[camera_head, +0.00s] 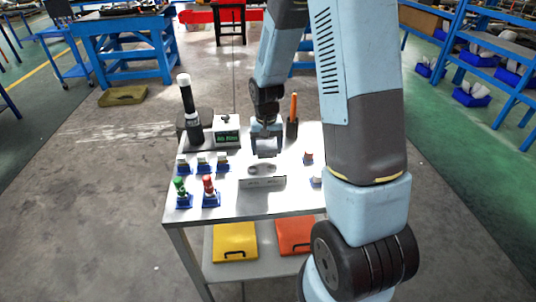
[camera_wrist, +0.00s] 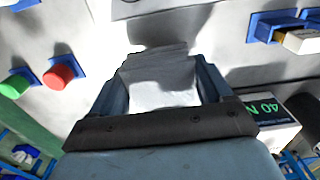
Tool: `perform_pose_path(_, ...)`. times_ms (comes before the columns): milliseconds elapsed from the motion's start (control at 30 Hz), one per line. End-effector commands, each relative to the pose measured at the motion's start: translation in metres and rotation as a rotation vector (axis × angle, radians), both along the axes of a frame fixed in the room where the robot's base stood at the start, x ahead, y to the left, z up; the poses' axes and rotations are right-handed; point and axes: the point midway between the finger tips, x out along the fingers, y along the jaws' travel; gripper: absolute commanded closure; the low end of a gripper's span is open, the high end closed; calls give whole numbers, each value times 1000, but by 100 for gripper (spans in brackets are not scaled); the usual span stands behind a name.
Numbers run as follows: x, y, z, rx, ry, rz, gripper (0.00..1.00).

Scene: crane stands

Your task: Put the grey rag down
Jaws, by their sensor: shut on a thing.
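My gripper (camera_head: 265,152) is over the middle of the metal table top (camera_head: 235,205). In the wrist view, my gripper (camera_wrist: 160,75) has its two fingers on either side of the pale grey rag (camera_wrist: 158,88), which fills the gap between them. In the head view the rag (camera_head: 266,146) shows only as a small light patch at the jaws. Shadows lie on the top beneath it; the exact gap to the table is hard to tell.
Red (camera_head: 208,185) and green (camera_head: 180,187) knobs and several small blue holders stand at the left. A black-and-white cylinder (camera_head: 190,110), a box with a green display (camera_head: 227,132) and an orange-handled tool (camera_head: 293,115) stand at the back.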

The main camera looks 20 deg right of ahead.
Motion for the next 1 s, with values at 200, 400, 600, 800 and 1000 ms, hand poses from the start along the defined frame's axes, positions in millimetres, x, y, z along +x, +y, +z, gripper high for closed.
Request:
perform_pose_path(200,6,-3,-7,0,0,-1,50)
perform_pose_path(400,7,-3,-32,-1,2,1,50)
perform_pose_path(600,7,-4,-39,0,-1,1,50)
perform_pose_path(800,7,-4,-40,0,-1,0,50)
perform_pose_path(1000,7,-4,-41,0,-1,0,5)
